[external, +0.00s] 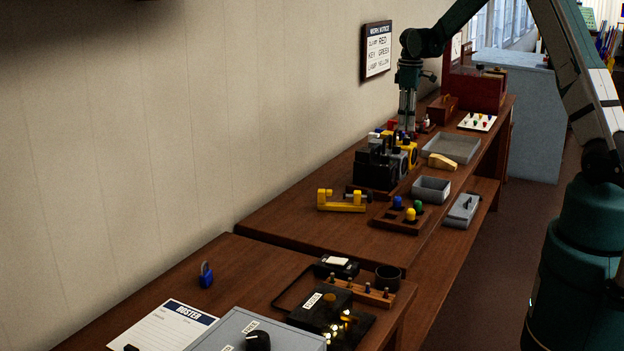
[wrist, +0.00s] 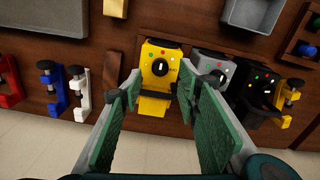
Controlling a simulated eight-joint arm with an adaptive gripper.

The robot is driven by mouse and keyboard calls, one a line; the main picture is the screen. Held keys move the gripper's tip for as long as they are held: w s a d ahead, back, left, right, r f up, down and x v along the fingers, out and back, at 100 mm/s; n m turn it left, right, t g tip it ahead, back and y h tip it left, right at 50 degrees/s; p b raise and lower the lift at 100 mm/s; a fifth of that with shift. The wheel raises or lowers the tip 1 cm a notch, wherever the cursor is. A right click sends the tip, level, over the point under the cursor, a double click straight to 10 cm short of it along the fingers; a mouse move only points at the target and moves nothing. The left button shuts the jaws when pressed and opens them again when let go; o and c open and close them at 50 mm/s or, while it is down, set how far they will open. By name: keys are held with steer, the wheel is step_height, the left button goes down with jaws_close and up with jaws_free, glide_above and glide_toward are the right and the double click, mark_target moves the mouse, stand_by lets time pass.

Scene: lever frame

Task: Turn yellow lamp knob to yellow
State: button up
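The yellow lamp (wrist: 154,105) is a yellow box directly ahead in the wrist view, with a dark round knob (wrist: 160,67) on its face. The knob carries a white pointer mark, with small coloured dots near it; which dot it points to is too small to tell. In the external view the yellow lamp (external: 413,152) stands behind the grey and black ones, partly hidden. My gripper (wrist: 158,80) is open and empty, its green-padded fingers on either side of the yellow lamp in the picture. In the external view my gripper (external: 407,126) points down above the lamp row.
A grey lamp (wrist: 213,66) and a black lamp (wrist: 248,97) stand close to the right of the yellow one. White (wrist: 80,92), blue (wrist: 52,85) and red (wrist: 10,80) clamps lie to the left. A wall notice (external: 377,50) reads lamp red, key green, lamp yellow.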

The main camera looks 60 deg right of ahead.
mark_target(407, 138)
steer(key=shift+f, duration=2.8)
steer(key=c, duration=0.9)
